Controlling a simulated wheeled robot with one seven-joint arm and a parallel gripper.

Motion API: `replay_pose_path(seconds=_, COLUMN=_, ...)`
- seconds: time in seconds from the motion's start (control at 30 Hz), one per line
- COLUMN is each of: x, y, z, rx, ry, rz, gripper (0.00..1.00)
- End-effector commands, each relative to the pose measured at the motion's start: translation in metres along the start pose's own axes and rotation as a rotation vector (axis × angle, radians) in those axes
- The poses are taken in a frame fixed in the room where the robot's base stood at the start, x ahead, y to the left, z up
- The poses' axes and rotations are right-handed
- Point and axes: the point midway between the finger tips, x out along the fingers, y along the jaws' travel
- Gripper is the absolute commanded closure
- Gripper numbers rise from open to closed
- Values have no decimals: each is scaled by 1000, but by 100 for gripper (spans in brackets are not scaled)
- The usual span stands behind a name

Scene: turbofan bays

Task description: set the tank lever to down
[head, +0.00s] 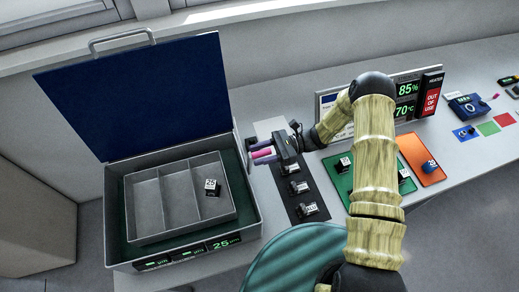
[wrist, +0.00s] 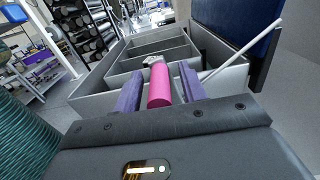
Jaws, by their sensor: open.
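The tank (head: 118,215) is an open grey box with a dark blue lid (head: 140,95) raised at its back, on the left in the head view. A pink cylindrical grip (head: 262,153), seemingly the tank lever's, is beside the tank's right wall. In the wrist view the pink grip (wrist: 160,86) lies between the purple fingers of my gripper (wrist: 160,92). My gripper (head: 266,155) is open around it, pointing left towards the tank. Whether the fingers touch the grip cannot be told. The lever's base and pivot are hidden.
A divided grey tray (head: 180,232) with a small dark-and-white part (head: 211,187) sits in the tank. Several parts stand on a dark strip (head: 287,207) just right of it. Green and orange mats (head: 415,150) and a display panel (head: 405,88) are further right.

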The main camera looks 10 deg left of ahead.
Motion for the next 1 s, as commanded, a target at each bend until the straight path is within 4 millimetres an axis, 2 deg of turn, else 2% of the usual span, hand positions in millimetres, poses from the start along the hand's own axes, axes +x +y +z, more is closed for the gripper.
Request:
replay_pose_path(seconds=0.3, x=3, y=0, z=-1, rx=0, ry=1, rz=0, gripper=59)
replay_pose_path(seconds=0.5, x=3, y=0, z=0, rx=0, ry=1, rz=0, gripper=98)
replay_pose_path(seconds=0.53, x=3, y=0, z=0, rx=0, ry=1, rz=0, gripper=100)
replay_pose_path(seconds=1.0, x=2, y=1, z=-2, rx=-22, ry=1, rz=3, gripper=100)
